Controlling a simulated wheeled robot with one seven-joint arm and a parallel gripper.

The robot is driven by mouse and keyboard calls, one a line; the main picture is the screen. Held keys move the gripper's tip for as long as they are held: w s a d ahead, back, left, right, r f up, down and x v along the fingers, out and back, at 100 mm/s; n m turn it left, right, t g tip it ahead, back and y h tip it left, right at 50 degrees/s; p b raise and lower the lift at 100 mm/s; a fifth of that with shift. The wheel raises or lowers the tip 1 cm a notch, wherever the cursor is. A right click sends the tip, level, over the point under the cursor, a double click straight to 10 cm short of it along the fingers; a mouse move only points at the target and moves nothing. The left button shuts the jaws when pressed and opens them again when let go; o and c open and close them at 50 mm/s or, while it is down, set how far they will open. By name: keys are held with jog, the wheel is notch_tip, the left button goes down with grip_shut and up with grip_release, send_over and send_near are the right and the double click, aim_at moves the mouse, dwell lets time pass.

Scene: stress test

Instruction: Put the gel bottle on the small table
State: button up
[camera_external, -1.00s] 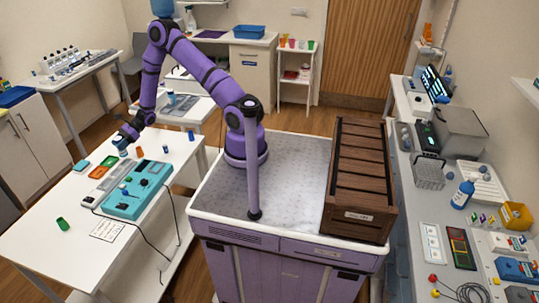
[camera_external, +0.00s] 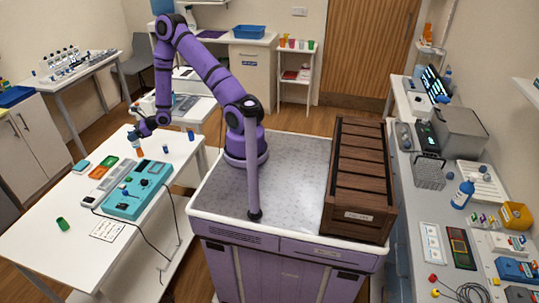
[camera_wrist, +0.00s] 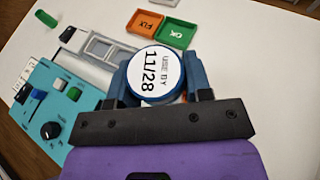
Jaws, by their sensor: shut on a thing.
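My gripper (camera_external: 135,136) is over the far end of the white table at the left. In the wrist view, my gripper (camera_wrist: 160,90) is shut around a bottle (camera_wrist: 155,75) with a round, blue-rimmed top and a white label reading "USE BY 11/28". The bottle is seen from above, and its body is mostly hidden by the top and jaws. An orange-and-white part shows just below my gripper in the external view; whether it belongs to the held bottle is unclear. A smaller white table (camera_external: 207,112) stands behind, holding grey items.
The white table (camera_external: 40,245) holds a teal device (camera_external: 138,192), a green tray (camera_wrist: 176,33), an orange tray (camera_wrist: 144,22) and a small blue item (camera_external: 165,149). My arm reaches over from the grey-topped cabinet, where a brown crate (camera_external: 357,215) stands.

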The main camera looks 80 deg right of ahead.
jog(key=shift+s+d+f+m+h, duration=0.1)
jog(key=shift+m+h, duration=0.2)
jog(key=shift+m, duration=0.1)
jog(key=w+d+r+m+t+h, duration=0.1)
jog(key=d+r+h, duration=0.1)
jog(key=d, duration=1)
jog(key=w+d+r+m+h, duration=0.1)
jog(key=w+d+r+m, duration=0.1)
jog(key=d, duration=0.9)
jog(key=w+d+r+m+t+h, duration=0.1)
jog(key=d+r+h, duration=0.15)
jog(key=d, duration=0.95)
jog(key=shift+y, duration=0.45)
jog(key=shift+f, duration=3)
jog(key=shift+f, duration=0.3)
jog(key=o, duration=1.1)
jog(key=shift+s, duration=0.1)
jog(key=v, duration=1)
jog(key=shift+s+r, duration=0.25)
jog(key=shift+s, duration=0.05)
